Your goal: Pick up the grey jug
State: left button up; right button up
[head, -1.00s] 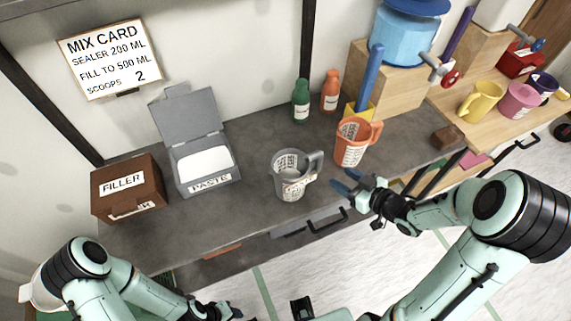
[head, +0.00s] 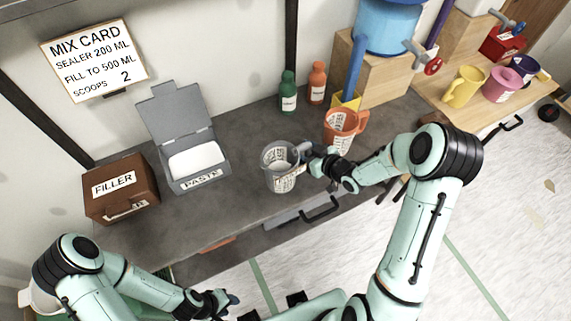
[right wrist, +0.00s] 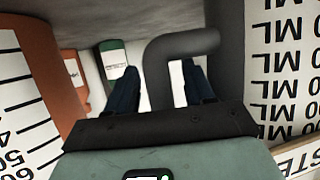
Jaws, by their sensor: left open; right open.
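The grey jug (head: 279,176) stands upright on the dark counter, with white printed labels and its handle toward the right. My right gripper (head: 311,158) is at the handle, partly hiding it. In the right wrist view the fingers of my right gripper (right wrist: 160,88) are open, one on each side of the grey handle (right wrist: 182,45). The jug's labelled wall (right wrist: 285,70) fills the right side there. My left gripper (head: 232,299) is open and low in front of the counter, apart from the jug.
An orange jug (head: 338,140) stands close behind my right gripper; its wall (right wrist: 40,60) is at the left of the wrist view. A green bottle (head: 288,95) and an orange bottle (head: 317,85) stand at the back. The paste box (head: 199,178) and filler box (head: 120,190) are left.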

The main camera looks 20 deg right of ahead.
pick_arm(q)
jog(key=shift+s, duration=0.1)
pick_arm(e)
jog(key=shift+c, duration=0.4)
grip_shut()
jog(key=shift+r, duration=0.1)
